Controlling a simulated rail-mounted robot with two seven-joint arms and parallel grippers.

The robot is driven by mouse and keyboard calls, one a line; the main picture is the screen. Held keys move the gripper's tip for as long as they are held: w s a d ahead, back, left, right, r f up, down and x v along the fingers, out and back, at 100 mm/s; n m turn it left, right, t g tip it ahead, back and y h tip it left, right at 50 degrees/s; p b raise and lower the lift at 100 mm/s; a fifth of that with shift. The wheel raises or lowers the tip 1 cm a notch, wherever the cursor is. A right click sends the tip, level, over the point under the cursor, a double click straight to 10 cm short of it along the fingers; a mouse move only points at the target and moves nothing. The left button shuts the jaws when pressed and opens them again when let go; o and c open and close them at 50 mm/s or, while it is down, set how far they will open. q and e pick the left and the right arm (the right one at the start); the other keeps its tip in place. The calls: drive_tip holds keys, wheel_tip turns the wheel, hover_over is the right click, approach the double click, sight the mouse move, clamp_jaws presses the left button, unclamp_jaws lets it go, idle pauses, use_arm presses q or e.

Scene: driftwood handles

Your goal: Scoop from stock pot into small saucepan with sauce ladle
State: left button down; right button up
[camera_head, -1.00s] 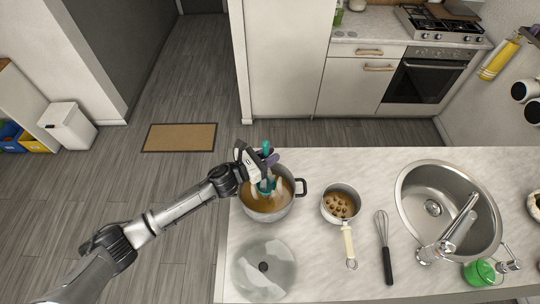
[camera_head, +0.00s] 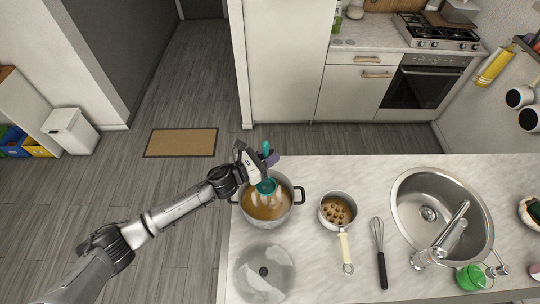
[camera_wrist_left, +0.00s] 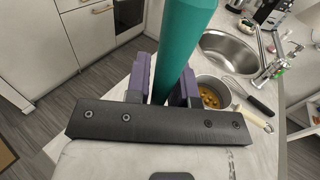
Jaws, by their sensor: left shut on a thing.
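My left gripper (camera_head: 266,164) is shut on the teal handle of the sauce ladle (camera_head: 266,186), above the far side of the stock pot. The handle (camera_wrist_left: 182,40) stands between the purple finger pads in the left wrist view. The ladle's bowl shows over the pot's brown liquid; I cannot tell whether it touches it or what it holds. The stock pot (camera_head: 287,205) is steel with dark side handles. The small saucepan (camera_head: 325,221) stands to its right on the counter, with brown round pieces inside and a cream handle towards me. It also shows in the left wrist view (camera_wrist_left: 228,89).
A glass lid (camera_head: 283,282) lies in front of the pot. A whisk (camera_head: 379,250) lies right of the saucepan, before the sink (camera_head: 403,220) and its tap. A green item (camera_head: 473,278) stands near the tap. The counter between pot and saucepan is clear.

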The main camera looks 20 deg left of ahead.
drive_tip(key=shift+r+p, duration=2.45)
